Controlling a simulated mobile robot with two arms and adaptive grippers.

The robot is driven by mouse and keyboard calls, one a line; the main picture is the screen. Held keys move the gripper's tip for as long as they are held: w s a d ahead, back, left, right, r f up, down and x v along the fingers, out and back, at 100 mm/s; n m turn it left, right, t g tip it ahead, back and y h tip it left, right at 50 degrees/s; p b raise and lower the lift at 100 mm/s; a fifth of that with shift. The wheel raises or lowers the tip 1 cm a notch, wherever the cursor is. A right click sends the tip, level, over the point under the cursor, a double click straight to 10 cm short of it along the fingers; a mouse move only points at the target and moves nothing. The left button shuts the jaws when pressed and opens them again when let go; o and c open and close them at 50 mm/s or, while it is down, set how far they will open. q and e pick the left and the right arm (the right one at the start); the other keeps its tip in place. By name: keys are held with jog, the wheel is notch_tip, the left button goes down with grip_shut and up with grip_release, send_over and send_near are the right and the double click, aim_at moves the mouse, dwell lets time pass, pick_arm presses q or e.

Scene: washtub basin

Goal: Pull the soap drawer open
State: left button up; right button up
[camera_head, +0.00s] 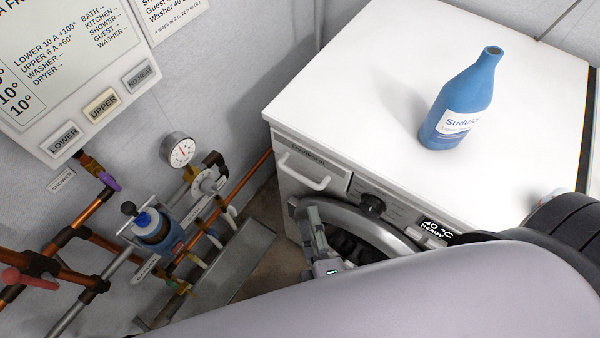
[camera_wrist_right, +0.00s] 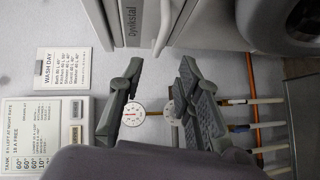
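The soap drawer (camera_head: 312,170) is at the upper left of the white washing machine's front, with a pale bar handle (camera_head: 303,172). It looks closed, flush with the front. In the right wrist view the drawer front (camera_wrist_right: 131,22) carries a name label, and its handle (camera_wrist_right: 165,22) stands at the top, beyond the fingertips. My right gripper (camera_head: 316,232) is below the handle, before the round door. In the wrist view the gripper (camera_wrist_right: 160,72) has its two fingers spread with nothing between them. It is apart from the handle. My left gripper is not in view.
A blue bottle (camera_head: 462,105) stands on the machine's white top (camera_head: 370,70). The round door (camera_head: 350,225) and knob (camera_head: 372,203) are close to my right gripper. Copper pipes, valves and a gauge (camera_head: 180,150) line the wall at left. My arm covers the lower right.

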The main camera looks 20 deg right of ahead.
aim_at(300, 175)
jog(key=w, duration=0.4)
jog(key=w+d+f+p, duration=0.1)
jog(key=w, duration=0.3)
jog(key=w+p, duration=0.1)
jog(key=w, duration=0.3)
jog(key=shift+w+d+f, duration=0.1)
jog(key=shift+d+f, duration=0.1)
jog(key=shift+f, duration=0.2)
jog(key=shift+c, duration=0.5)
grip_shut()
